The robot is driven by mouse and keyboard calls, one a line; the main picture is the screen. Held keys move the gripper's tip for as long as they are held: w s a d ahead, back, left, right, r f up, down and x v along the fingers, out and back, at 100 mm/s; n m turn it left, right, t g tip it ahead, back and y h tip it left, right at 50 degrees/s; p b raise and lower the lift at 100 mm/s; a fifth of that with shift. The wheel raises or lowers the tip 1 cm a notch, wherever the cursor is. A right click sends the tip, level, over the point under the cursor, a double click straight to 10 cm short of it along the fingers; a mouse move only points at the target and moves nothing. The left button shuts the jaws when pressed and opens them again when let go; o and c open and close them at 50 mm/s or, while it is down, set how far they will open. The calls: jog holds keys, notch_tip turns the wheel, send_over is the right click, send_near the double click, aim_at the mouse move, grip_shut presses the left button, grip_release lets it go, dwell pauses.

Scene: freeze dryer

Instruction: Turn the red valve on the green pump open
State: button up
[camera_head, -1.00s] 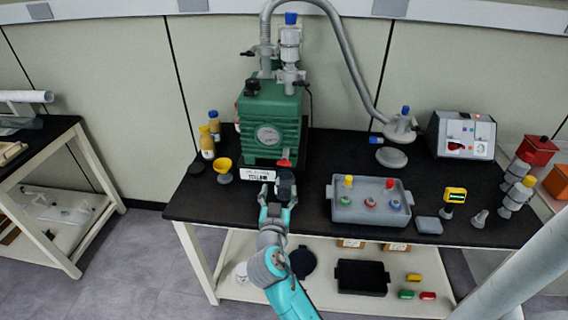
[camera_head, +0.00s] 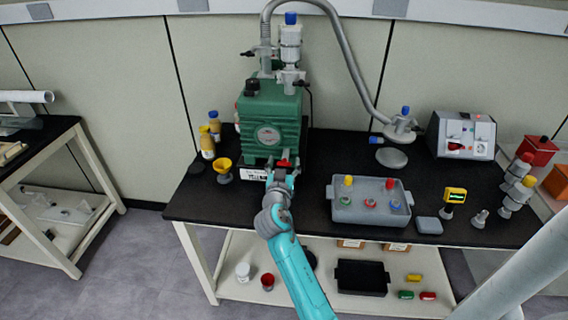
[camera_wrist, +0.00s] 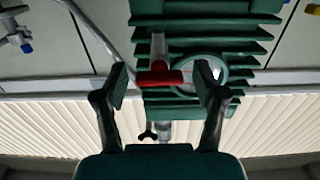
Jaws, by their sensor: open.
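The green pump (camera_head: 270,122) stands at the back left of the black bench, with a round gauge on its front. Its red valve (camera_head: 284,163) sits low on the pump front. In the wrist view the red valve handle (camera_wrist: 160,78) lies crosswise on a grey stem, in front of the pump's green fins (camera_wrist: 205,40). My gripper (camera_head: 283,170) is at the pump's lower front, close to the valve. In the wrist view my gripper (camera_wrist: 162,88) is open, with one finger on each side of the handle. I cannot tell whether the fingers touch it.
A grey tray (camera_head: 369,212) with coloured fittings lies to the right. A grey hose (camera_head: 345,50) arches from the pump to the right.

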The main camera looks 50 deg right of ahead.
jog(key=shift+d, duration=0.1)
jog(key=c, duration=1.2)
jog(key=shift+o, duration=0.2)
jog(key=shift+n, duration=0.3)
jog(key=n, duration=0.4)
jog(key=shift+w, duration=0.1)
jog(key=shift+f+n, duration=0.1)
jog(key=shift+n, duration=2)
jog(key=o, duration=1.2)
jog(key=shift+c, duration=0.2)
